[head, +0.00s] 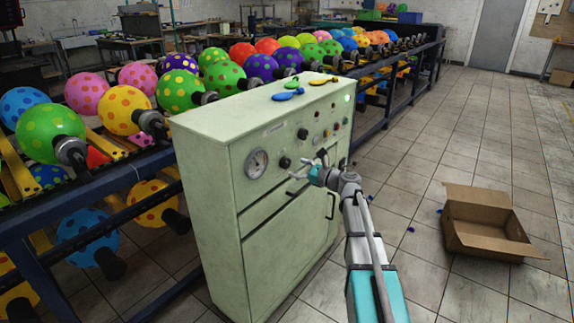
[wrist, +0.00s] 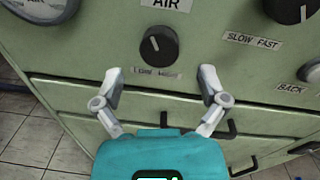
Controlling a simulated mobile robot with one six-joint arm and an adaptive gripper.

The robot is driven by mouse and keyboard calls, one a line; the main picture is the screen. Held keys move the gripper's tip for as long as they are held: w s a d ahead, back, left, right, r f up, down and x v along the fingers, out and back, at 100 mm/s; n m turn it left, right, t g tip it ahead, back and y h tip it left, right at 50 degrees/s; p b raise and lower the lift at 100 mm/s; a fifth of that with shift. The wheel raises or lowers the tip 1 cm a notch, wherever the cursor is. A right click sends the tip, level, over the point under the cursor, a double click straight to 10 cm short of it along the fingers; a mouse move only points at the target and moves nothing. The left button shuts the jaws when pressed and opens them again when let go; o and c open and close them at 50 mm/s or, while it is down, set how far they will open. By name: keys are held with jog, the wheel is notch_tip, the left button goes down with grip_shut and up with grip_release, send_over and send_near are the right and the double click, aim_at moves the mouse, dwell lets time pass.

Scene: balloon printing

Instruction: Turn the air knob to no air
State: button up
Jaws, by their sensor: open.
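In the head view the air knob (head: 285,162) sits right of the round gauge (head: 257,163). My gripper (wrist: 160,80) is open and empty, its two fingers spread below the knob in the wrist view, not touching it. In the head view my gripper (head: 303,163) is in front of the cabinet, right of the knob.
The green cabinet (head: 215,200) carries other knobs, including one by the SLOW FAST label (wrist: 252,41), and drawer handles below. Balloons on racks (head: 60,215) stand behind and left. An open cardboard box (head: 480,243) lies on the tiled floor at right.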

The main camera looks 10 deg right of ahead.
aim_at(288, 164)
jog(key=shift+x, duration=2.25)
jog(key=c, duration=1.1)
jog(key=shift+c, duration=0.2)
